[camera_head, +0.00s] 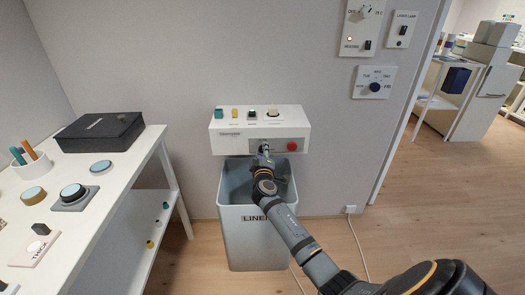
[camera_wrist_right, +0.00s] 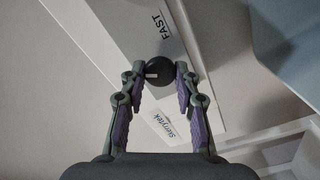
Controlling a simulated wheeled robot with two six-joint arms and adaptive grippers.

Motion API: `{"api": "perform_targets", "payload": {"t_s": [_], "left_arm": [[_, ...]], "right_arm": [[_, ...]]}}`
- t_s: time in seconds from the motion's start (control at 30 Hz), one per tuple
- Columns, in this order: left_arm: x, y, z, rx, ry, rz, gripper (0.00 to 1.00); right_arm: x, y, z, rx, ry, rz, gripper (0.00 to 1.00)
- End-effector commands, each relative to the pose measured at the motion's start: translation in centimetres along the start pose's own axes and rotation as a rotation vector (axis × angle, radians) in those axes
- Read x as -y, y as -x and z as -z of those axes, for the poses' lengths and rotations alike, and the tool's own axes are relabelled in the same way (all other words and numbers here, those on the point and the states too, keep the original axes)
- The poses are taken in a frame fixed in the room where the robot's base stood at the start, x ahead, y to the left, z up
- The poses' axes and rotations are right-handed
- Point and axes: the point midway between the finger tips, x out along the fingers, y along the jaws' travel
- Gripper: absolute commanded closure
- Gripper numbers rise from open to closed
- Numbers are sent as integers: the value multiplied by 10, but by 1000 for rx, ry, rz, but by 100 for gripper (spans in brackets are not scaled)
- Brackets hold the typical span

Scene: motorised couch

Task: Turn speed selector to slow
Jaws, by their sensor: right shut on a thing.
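The speed selector is a round black knob (camera_wrist_right: 160,70) with a short white mark, on a white panel in the right wrist view. The word FAST (camera_wrist_right: 158,25) is printed beside it, above it in that picture. My right gripper (camera_wrist_right: 160,82) is shut on the knob, one finger at each side. In the head view my right gripper (camera_head: 263,150) reaches the front of the white control box (camera_head: 228,142) and hides the knob. The word SLOW cannot be made out. My left gripper is not in view.
A red button (camera_head: 292,146) sits just right of my right gripper. The box top carries several small coloured controls. A grey bin (camera_head: 232,240) stands below, under my right arm. A white table (camera_head: 100,215) with knobs and a black case (camera_head: 100,132) is at the left. Wall switches (camera_head: 375,87) are at right.

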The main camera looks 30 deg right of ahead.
Motion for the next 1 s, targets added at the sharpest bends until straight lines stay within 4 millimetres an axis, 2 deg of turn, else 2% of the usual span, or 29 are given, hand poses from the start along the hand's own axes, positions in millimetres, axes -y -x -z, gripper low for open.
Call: {"api": "perform_targets", "payload": {"t_s": [0.5, 1.0], "left_arm": [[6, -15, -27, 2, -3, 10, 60], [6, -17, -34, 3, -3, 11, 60]], "right_arm": [[2, 0, -1, 1, 395, 3, 100], [3, 0, -1, 0, 514, 3, 100]]}}
